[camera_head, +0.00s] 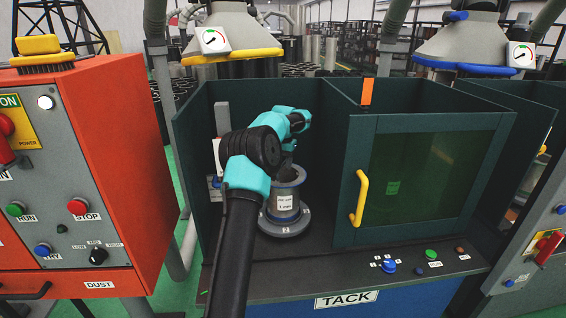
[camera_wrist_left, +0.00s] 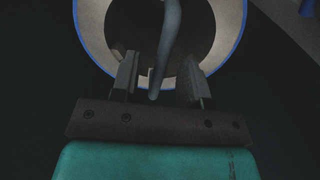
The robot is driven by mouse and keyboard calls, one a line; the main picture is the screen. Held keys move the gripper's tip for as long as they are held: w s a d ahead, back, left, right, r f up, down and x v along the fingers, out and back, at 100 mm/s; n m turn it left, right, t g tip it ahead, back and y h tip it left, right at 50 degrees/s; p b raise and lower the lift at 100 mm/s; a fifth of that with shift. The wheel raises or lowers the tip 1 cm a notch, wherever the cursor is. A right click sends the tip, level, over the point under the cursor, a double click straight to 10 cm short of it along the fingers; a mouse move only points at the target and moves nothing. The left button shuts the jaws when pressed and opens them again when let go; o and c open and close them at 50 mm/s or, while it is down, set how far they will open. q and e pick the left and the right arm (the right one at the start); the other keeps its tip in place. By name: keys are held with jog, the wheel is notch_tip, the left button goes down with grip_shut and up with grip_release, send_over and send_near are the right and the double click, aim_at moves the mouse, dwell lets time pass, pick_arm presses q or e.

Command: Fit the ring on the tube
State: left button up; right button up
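A grey flanged tube (camera_head: 285,203) stands upright on the floor of the open dark green booth, a white label on its side. Its wide bottom flange (camera_head: 284,226) carries a small tag. My left gripper (camera_head: 288,163) is at the tube's top, partly hidden by my turquoise wrist. In the left wrist view its two fingers (camera_wrist_left: 158,83) stand apart, in front of a pale round face with a blue edge (camera_wrist_left: 93,22) and a dark opening. A grey curved piece (camera_wrist_left: 166,50) shows in that opening. I cannot tell which part is the ring. My right gripper is not in view.
The green booth's windowed door with a yellow handle (camera_head: 359,199) stands right of the tube. A front ledge with knobs and a TACK sign (camera_head: 346,299) lies below. An orange-red control cabinet (camera_head: 140,150) stands to the left. A hood (camera_head: 230,30) hangs above.

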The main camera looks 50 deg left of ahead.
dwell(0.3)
pick_arm(q)
jog(key=shift+r, duration=3.45)
jog(key=shift+d, duration=0.1)
